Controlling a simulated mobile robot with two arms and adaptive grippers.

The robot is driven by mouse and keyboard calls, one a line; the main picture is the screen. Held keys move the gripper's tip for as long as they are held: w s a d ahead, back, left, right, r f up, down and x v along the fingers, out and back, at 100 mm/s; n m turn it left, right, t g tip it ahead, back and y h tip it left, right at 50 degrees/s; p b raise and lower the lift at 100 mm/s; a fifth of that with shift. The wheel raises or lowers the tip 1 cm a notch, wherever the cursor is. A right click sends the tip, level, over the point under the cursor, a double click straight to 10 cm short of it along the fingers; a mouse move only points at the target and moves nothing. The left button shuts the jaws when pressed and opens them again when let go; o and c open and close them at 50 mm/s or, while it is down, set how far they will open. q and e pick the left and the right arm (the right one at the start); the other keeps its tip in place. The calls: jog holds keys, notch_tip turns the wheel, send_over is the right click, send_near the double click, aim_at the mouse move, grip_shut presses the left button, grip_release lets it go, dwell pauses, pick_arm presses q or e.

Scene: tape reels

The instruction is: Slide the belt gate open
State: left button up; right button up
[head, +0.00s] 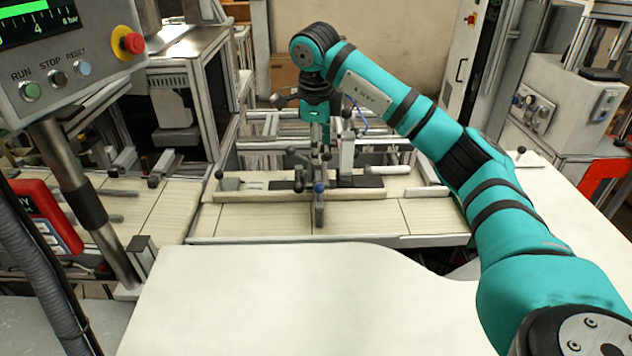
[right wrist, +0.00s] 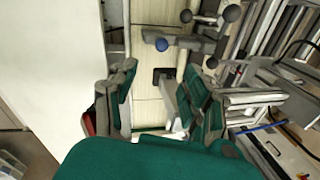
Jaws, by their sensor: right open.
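The belt gate looks like the grey bar (head: 319,213) with a blue knob (head: 319,187), standing across the pale conveyor belt (head: 265,217). In the right wrist view the gate's bar (right wrist: 190,44) and blue knob (right wrist: 162,44) lie beyond my fingertips. My right gripper (head: 319,142) is above the back side of the belt, pointing down, behind the blue knob in the head view. In the right wrist view my right gripper (right wrist: 165,90) is open, its fingers spread with nothing held between them. It appears apart from the gate. My left gripper is not in view.
A rail with black knobs (head: 298,187) runs along the belt's back edge, with a metal frame (head: 265,145) behind. A white table (head: 290,300) fills the front. A control panel (head: 65,50) with an emergency button stands at the left.

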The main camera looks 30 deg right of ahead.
aim_at(319, 184)
jog(key=f, duration=0.3)
jog(key=w+d+f+p, duration=0.1)
jog(key=f, duration=0.3)
jog(key=w+f+p, duration=0.1)
jog(key=f, duration=0.3)
jog(key=shift+d+f, duration=0.25)
jog(key=shift+d, duration=0.05)
jog(key=shift+w+d+f, duration=0.1)
jog(key=shift+w+f, duration=0.05)
jog(key=shift+f, duration=0.6)
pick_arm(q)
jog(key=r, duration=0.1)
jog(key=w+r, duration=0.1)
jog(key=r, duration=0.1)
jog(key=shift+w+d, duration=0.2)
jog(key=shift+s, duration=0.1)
pick_arm(e)
grip_shut()
jog(key=shift+r, duration=0.15)
